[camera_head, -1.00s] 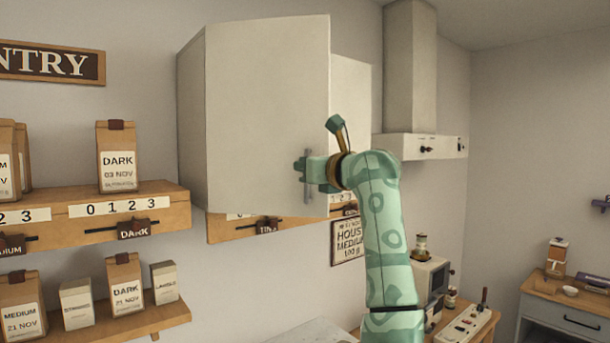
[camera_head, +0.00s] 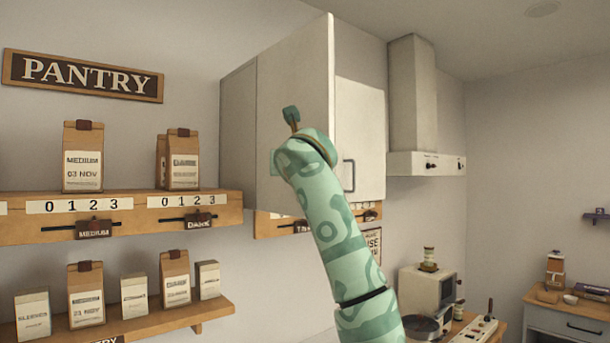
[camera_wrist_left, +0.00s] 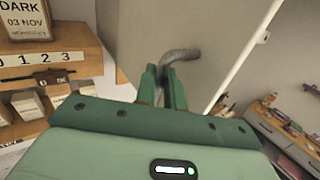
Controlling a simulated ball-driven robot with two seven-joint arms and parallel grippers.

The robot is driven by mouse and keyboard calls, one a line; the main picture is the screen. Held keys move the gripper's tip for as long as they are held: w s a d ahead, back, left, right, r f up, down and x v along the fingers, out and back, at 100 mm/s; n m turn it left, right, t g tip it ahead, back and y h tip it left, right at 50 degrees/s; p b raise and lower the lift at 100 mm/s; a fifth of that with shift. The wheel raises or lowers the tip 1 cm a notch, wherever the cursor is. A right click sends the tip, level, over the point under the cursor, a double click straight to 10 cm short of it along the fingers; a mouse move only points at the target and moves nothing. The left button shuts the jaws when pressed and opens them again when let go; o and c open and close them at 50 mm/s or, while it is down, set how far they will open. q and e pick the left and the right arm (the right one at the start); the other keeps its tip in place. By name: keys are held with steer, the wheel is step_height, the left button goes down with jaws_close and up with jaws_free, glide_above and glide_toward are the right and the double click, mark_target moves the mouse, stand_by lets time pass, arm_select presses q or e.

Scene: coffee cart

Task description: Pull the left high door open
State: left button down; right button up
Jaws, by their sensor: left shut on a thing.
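The left high door (camera_head: 295,80) is a pale flat panel on the wall cabinet, standing ajar and angled out towards me, with its hinge side at the left. It also fills the upper middle of the left wrist view (camera_wrist_left: 135,35). Its grey bar handle (camera_wrist_left: 181,54) sits between the fingers of my left gripper (camera_wrist_left: 163,82), which is shut on it. In the head view my own wrist hides the handle and most of the fingers. My right gripper is not in view.
The closed right cabinet door (camera_head: 362,130) has its own handle (camera_head: 348,175). The range hood (camera_head: 413,100) is farther right. Shelves with coffee bags (camera_head: 82,157) stand at the left, below the PANTRY sign (camera_head: 85,76). Open room lies in front of the shelves.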

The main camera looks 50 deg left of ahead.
arm_select(q)
steer(key=shift+s+a+r, duration=0.1)
steer(key=shift+s+a, duration=0.15)
steer(key=shift+s, duration=0.4)
steer(key=c, duration=1.7)
jaws_free()
steer(key=shift+o, duration=0.3)
steer(key=shift+a, duration=0.2)
steer(key=b+v, duration=0.3)
steer(key=v, duration=1.3)
steer(key=shift+b, duration=0.35)
steer(key=shift+d, duration=0.15)
